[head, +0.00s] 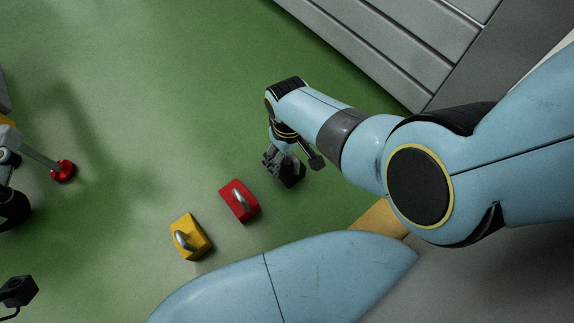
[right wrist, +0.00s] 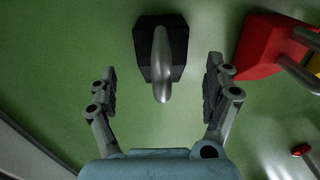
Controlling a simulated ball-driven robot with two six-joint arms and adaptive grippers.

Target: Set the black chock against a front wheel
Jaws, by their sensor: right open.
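The black chock (head: 291,177) lies on the green floor, mostly hidden under my right gripper (head: 294,163) in the head view. In the right wrist view the black chock (right wrist: 174,48) shows a grey metal handle standing up from it. My right gripper (right wrist: 158,84) is open and empty, with its fingers apart to either side of the handle's line. The handle's near end lies close to the space between the fingertips. A dark rounded part (head: 12,207) at the left edge may be a wheel; it is cut off by the frame. My left gripper is not in view.
A red chock (head: 240,201) and a yellow chock (head: 189,238), both with metal handles, stand left of my right gripper. A red foot (head: 62,171) on a grey strut is at the left. Grey panels (head: 380,40) border the floor at upper right.

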